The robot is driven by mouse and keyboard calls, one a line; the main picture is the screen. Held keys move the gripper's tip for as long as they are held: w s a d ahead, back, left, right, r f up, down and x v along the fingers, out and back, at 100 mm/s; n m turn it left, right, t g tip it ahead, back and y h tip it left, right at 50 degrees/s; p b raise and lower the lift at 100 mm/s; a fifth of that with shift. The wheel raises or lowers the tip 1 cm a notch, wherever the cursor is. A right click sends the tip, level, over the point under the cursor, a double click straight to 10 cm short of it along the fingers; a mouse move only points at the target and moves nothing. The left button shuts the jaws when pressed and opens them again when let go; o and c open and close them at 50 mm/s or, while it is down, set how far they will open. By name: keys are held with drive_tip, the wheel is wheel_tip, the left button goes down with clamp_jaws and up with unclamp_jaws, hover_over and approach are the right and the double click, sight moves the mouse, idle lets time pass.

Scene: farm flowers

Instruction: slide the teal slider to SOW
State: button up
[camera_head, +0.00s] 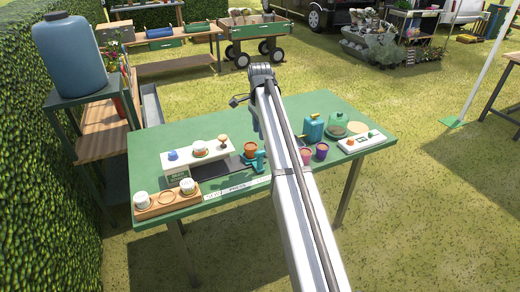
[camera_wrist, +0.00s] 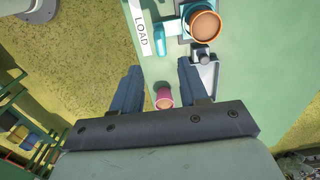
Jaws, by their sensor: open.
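The teal slider (camera_head: 258,162) is on the green table (camera_head: 310,205), holding a terracotta pot (camera_head: 250,149). In the wrist view the slider's teal handle (camera_wrist: 160,40) stands beside the LOAD label (camera_wrist: 143,28), with the pot (camera_wrist: 205,25) in its holder. The SOW label (camera_head: 212,197) is at the left end of the label strip, beyond the PRESS label (camera_head: 237,188). My gripper (camera_wrist: 158,76) is open and empty, its fingertips apart from the slider handle. My arm hides part of the table in the head view.
A pink pot (camera_wrist: 164,98) shows between my fingers in the wrist view. A white shelf (camera_head: 180,168) and a wooden tray (camera_head: 165,202) with cups are at the left.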

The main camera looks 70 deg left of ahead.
sight(260, 152)
wheel_tip(260, 152, down, 9)
drive_tip(key=shift+r, duration=0.1)
idle(0.3)
clamp_jaws()
idle(0.4)
idle(0.3)
